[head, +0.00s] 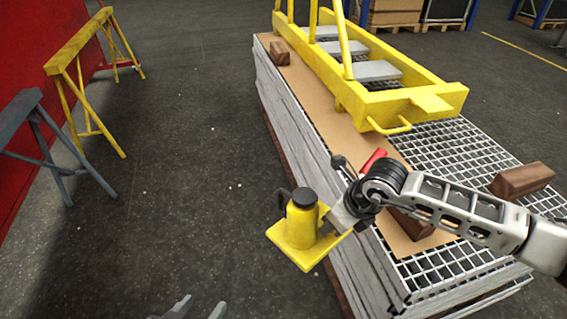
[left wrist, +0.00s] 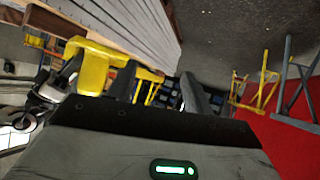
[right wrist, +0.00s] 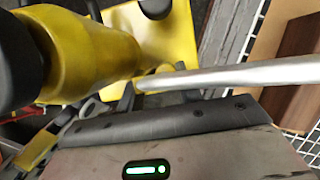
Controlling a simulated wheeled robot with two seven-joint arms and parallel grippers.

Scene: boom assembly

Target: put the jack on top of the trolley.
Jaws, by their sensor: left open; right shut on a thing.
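The jack (head: 302,222), a yellow bottle body with a black cap on a flat yellow base plate, hangs in the air left of the grating stack. My right gripper (head: 338,214) is shut on it from the right; the fingertips are partly hidden. In the right wrist view the jack (right wrist: 85,55) fills the upper left, with a metal rod beside it. My left gripper (head: 201,307) is open and empty at the bottom edge, apart from the jack. The left wrist view also shows the jack (left wrist: 92,68) beyond its fingers. I cannot tell for sure which thing is the trolley.
A yellow frame (head: 415,105) with grey slats and upright posts lies on the stack of gratings (head: 445,145). Brown wooden blocks (head: 522,180) sit on the stack. Yellow (head: 80,45) and grey trestles (head: 35,125) stand at left. The floor between is clear.

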